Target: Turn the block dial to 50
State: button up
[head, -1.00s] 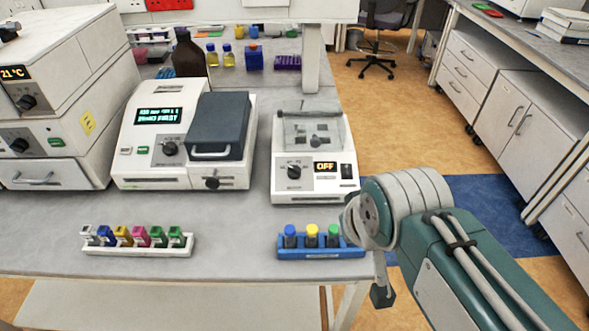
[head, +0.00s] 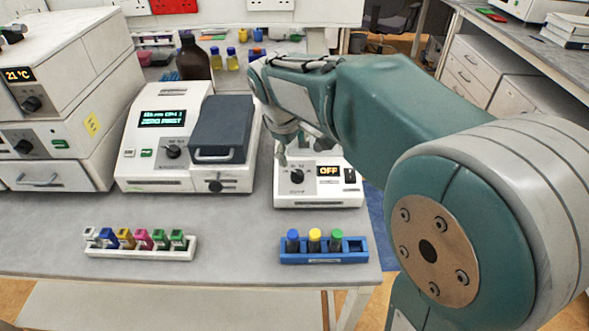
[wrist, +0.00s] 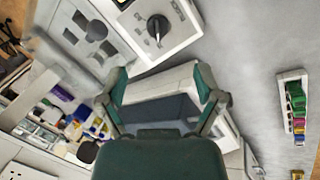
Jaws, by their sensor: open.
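The block heater (head: 330,197) is a white unit in the middle of the bench, with a display reading OFF. Its black dial (head: 297,177) is on the front panel, left of the display. The dial also shows near the top of the wrist view (wrist: 158,26), its pointer and scale visible but the numbers too small to read. My gripper (wrist: 160,88) is open and empty, its two green fingers spread apart from the dial. In the head view my gripper (head: 291,147) hangs above and behind the dial, partly hidden by my arm, which also covers the heater's rear part.
A white instrument with a dark lid (head: 222,128) stands just left of the heater. Stacked white units (head: 60,100) are farther left. A blue rack (head: 355,257) with capped tubes and a white rack (head: 140,249) of coloured cuvettes stand at the front. Bench between is clear.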

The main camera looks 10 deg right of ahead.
aim_at(295, 172)
jog(key=shift+n, duration=0.3)
jog(key=x, duration=0.8)
jog(key=w+x, duration=0.1)
jog(key=x, duration=0.2)
jog(key=shift+w+a+f, duration=0.2)
jog(key=shift+a+f, duration=0.05)
jog(key=shift+f, duration=0.05)
jog(key=c, duration=1.2)
